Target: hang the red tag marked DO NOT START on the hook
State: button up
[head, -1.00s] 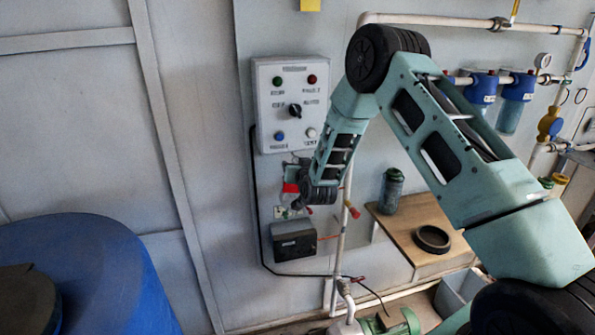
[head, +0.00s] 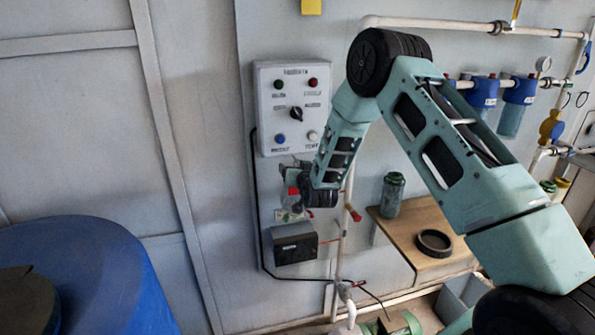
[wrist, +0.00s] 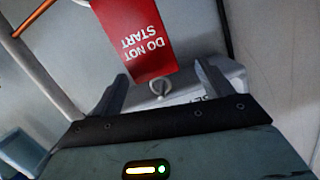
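The red tag (wrist: 136,38) with white DO NOT START lettering shows upside down in the wrist view, between and beyond my fingers. A grey loop or hook-like piece (wrist: 160,88) sits at its lettered end; I cannot tell clearly whether the tag hangs on it. My gripper (wrist: 160,84) is open, its two dark fingers wide apart on either side of this piece, with no finger visibly touching the tag. In the head view the red tag (head: 293,191) is small, below the control panel, beside my wrist, which hides part of that area.
The white control panel (head: 293,80) with buttons and a dark knob is on the wall above. A dark box (head: 294,249) is mounted below. A white vertical pipe (head: 340,250) with a red valve handle (head: 354,213) stands close right. A blue barrel (head: 100,270) is at lower left.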

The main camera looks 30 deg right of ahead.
jog(key=shift+s, duration=0.1)
jog(key=b+v, duration=0.6)
jog(key=v, duration=1.1)
jog(key=shift+s+a+r, duration=0.1)
jog(key=shift+a, duration=0.05)
jog(key=s+a+f+n+g+y, duration=0.1)
jog(key=s+a+n+g+y, duration=0.25)
jog(key=s+a, duration=0.4)
jog(key=s+a+f+n+g+y, duration=0.1)
jog(key=s+a+n+g+y, duration=0.25)
jog(key=a, duration=0.75)
jog(key=s+a+n+g+h, duration=0.1)
jog(key=s+g, duration=0.3)
jog(key=s, duration=0.7)
jog(key=s+r+n+g+h, duration=0.1)
jog(key=s+n+g, duration=0.3)
jog(key=s, duration=0.6)
jog(key=shift+s+a+r+h+b, duration=0.35)
jog(key=shift+s+h+b, duration=0.1)
jog(key=shift+h, duration=0.25)
jog(key=shift+w, duration=0.1)
